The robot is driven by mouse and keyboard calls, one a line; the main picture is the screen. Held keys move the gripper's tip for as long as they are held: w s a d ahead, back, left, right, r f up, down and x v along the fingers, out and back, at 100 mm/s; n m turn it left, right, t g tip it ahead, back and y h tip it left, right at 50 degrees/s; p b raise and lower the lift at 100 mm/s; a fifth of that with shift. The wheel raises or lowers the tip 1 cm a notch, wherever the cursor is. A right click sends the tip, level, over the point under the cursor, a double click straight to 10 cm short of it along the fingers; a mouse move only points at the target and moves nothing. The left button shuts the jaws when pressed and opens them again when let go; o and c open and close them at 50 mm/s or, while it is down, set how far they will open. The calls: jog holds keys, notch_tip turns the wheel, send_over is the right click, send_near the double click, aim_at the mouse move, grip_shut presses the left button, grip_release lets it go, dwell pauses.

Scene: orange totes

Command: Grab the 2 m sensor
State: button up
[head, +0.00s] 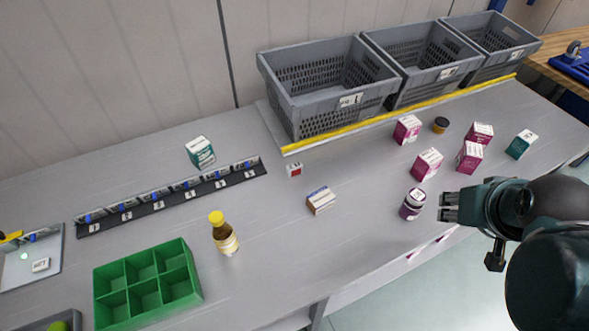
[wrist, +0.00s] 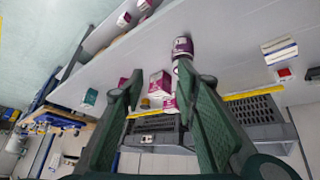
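A dark rail (head: 172,196) on the left of the grey table holds a row of small blue-and-silver pieces, each with a white label in front. These may be the sensors, but the labels are too small to read, so I cannot tell which is the 2 m one. My gripper (head: 449,207) is at the right, over the table's front edge and far from the rail. In the wrist view my gripper (wrist: 158,78) has its two fingers spread apart with nothing held between them. The rail does not show in the wrist view.
A purple jar (head: 412,204) stands just left of my gripper. Pink boxes (head: 427,164) are behind it. Grey totes (head: 325,85) line the back. A green divided tray (head: 147,286), brown bottle (head: 224,236) and teal box (head: 200,152) are near the rail.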

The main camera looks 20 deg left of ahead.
jog(key=w+a+r+n+g+p, duration=0.2)
jog(key=w+a+n+p, duration=0.1)
jog(key=w+a+n, duration=0.5)
jog(key=n+g+h+p, duration=0.25)
jog(key=n+p, duration=0.55)
jog(key=n, duration=0.9)
send_near(295, 165)
notch_tip(295, 165, down, 2)
jog(key=shift+d+f+t+h, duration=0.1)
jog(key=shift+d+t+h, duration=0.05)
jog(key=shift+t+h, duration=0.3)
jog(key=shift+s+a+f, duration=0.15)
jog(key=shift+a, duration=0.1)
jog(key=shift+x, duration=1.35)
